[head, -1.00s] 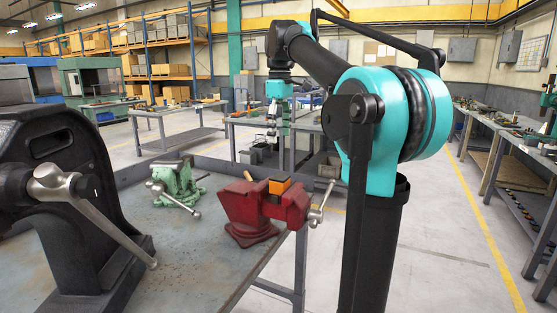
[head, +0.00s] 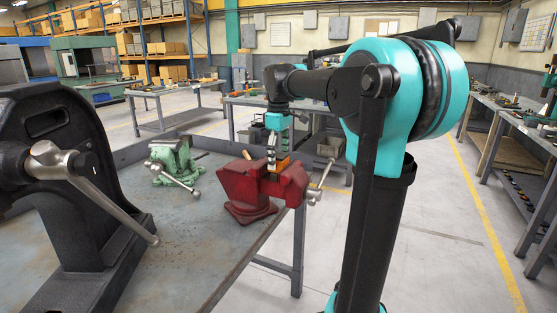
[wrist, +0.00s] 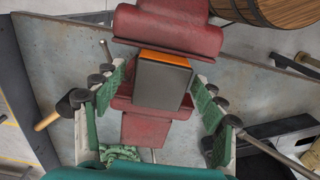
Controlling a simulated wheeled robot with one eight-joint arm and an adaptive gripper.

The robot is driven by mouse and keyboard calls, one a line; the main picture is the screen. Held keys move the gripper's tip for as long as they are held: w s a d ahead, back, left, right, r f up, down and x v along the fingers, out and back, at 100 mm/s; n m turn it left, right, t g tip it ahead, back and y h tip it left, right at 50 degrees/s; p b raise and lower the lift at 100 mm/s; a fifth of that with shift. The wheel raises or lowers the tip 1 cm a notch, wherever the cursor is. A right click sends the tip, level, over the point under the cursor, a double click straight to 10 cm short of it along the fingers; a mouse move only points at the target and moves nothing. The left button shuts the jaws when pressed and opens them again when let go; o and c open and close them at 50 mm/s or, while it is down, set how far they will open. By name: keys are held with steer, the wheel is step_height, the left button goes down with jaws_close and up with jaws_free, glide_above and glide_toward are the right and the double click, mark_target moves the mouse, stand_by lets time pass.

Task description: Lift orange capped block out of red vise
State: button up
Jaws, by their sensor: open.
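The red vise (head: 249,189) stands near the right edge of the workbench; it also shows in the wrist view (wrist: 165,27). The orange capped block (head: 281,163) sits between its jaws. In the wrist view the block (wrist: 163,82) shows a dark grey face with an orange strip on its far side. My gripper (head: 271,158) is over the vise, pointing down. In the wrist view my gripper (wrist: 163,95) is open, with one green-padded finger on each side of the block and a gap on both sides. The lower part of the block is hidden.
A black arbor press (head: 50,180) with a metal lever stands at the left of the bench (head: 190,235). A green vise (head: 172,160) stands behind. The red vise's metal handle (head: 320,182) sticks out right. A wooden barrel-like object (wrist: 275,10) shows in the wrist view.

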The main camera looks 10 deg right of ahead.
mark_target(277, 154)
steer(key=shift+f, duration=0.25)
steer(key=c, duration=1.5)
steer(key=shift+w+a+r, duration=0.15)
steer(key=shift+w+a, duration=0.05)
steer(key=shift+a, duration=0.05)
steer(key=shift+r, duration=0.15)
steer(key=shift+r, duration=3.6)
